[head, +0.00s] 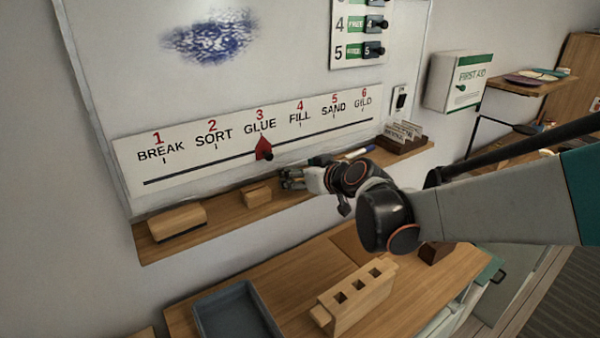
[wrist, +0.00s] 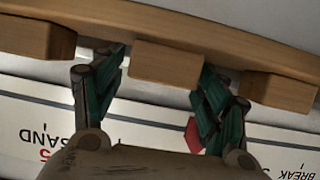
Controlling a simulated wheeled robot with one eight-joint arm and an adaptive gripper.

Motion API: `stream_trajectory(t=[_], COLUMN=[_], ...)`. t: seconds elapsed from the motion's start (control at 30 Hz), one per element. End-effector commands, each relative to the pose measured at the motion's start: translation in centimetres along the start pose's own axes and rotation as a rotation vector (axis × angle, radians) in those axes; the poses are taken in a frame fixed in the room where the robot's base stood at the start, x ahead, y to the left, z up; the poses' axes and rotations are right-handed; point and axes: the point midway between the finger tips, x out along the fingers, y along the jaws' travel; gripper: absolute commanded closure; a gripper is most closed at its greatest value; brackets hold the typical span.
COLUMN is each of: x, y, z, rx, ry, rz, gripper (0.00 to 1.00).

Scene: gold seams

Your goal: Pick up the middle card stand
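Three small wooden blocks, which seem to be the card stands, sit in a row on the wall ledge in the wrist view, which looks upside down. The middle card stand (wrist: 170,62) lies between my gripper's fingertips (wrist: 163,68). The right finger is close against it or touching; I cannot tell which. A narrow gap shows at the left finger. The other stands are at left (wrist: 30,38) and right (wrist: 280,93). In the head view, my gripper (head: 291,179) is at the ledge, just right of one small stand (head: 257,195); it hides the middle one.
The ledge (head: 290,197) runs below a whiteboard with a step strip (head: 200,160) and red pointer (head: 264,148). A larger wooden block (head: 177,221) is at its left, a dark card rack (head: 402,140) at its right. Below are a grey tray (head: 237,314) and a holed wooden block (head: 355,298).

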Motion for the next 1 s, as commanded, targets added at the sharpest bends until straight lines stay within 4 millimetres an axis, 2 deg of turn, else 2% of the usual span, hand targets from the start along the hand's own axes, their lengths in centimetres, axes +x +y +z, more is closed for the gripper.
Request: stream_trajectory(t=[0.03, 0.13, 0.47, 0.67, 0.83, 1.0], x=[0.0, 0.0, 0.0, -0.4, -1.4, -3.0], y=[0.0, 0.0, 0.0, 0.0, 0.0, 0.0], z=[0.0, 0.0, 0.0, -1.0, -3.3, -7.1], rx=[0.0, 0.0, 0.0, 0.0, 0.0, 0.0], ry=[0.0, 0.0, 0.0, 0.0, 0.0, 0.0], rz=[0.0, 0.0, 0.0, 0.0, 0.0, 0.0], gripper=[0.52, 0.74, 0.74, 0.74, 0.74, 0.74])
